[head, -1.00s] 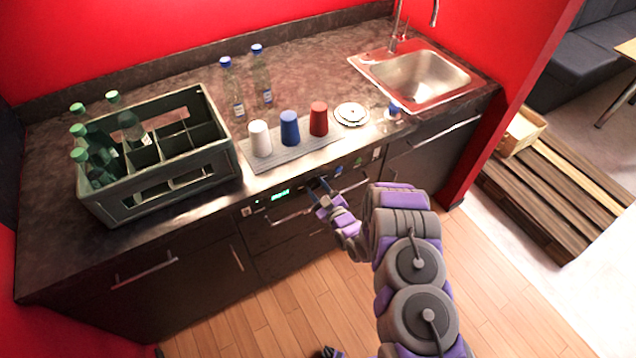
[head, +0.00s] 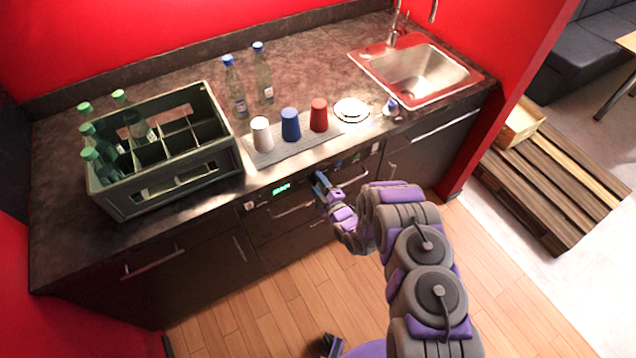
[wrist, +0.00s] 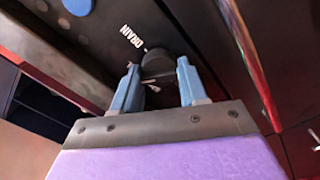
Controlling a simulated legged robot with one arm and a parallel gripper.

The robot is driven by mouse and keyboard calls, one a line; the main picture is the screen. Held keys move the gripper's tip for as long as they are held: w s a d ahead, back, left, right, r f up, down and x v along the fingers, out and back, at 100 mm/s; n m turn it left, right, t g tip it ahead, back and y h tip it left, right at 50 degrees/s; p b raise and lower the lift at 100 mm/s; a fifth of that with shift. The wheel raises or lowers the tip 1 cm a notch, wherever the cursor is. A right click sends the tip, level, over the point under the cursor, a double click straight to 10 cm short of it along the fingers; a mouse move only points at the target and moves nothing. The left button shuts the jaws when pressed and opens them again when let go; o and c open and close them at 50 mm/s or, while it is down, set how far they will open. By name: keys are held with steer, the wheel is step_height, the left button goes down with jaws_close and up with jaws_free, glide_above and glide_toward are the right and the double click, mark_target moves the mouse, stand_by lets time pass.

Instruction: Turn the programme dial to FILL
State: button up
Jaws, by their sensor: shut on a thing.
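The programme dial (wrist: 157,62) is a dark round knob on the black front panel, in the wrist view. My gripper (wrist: 158,70) has its two blue fingers on either side of the dial and is shut on it. The word DRAIN (wrist: 131,37) is printed in white beside the dial, to its upper left. No FILL marking is readable. In the head view my gripper (head: 321,184) is at the panel below the counter edge, and its fingers hide the dial.
A green display (head: 281,189) is left of my gripper. White, blue (head: 290,125) and red cups stand on a grey mat above the panel. A bottle crate (head: 165,165) is on the counter at left, and a sink (head: 420,72) at right. A drawer handle runs below the panel.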

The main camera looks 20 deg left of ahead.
steer(key=shift+s+a, duration=0.15)
steer(key=o, duration=1.1)
steer(key=shift+f, duration=0.1)
steer(key=shift+c, duration=0.2)
steer(key=shift+s+d, duration=0.1)
steer(key=shift+d, duration=0.3)
steer(key=v, duration=1.6)
steer(key=shift+s+p, duration=0.2)
steer(key=shift+p, duration=0.1)
steer(key=shift+d, duration=0.1)
steer(key=shift+w, duration=0.1)
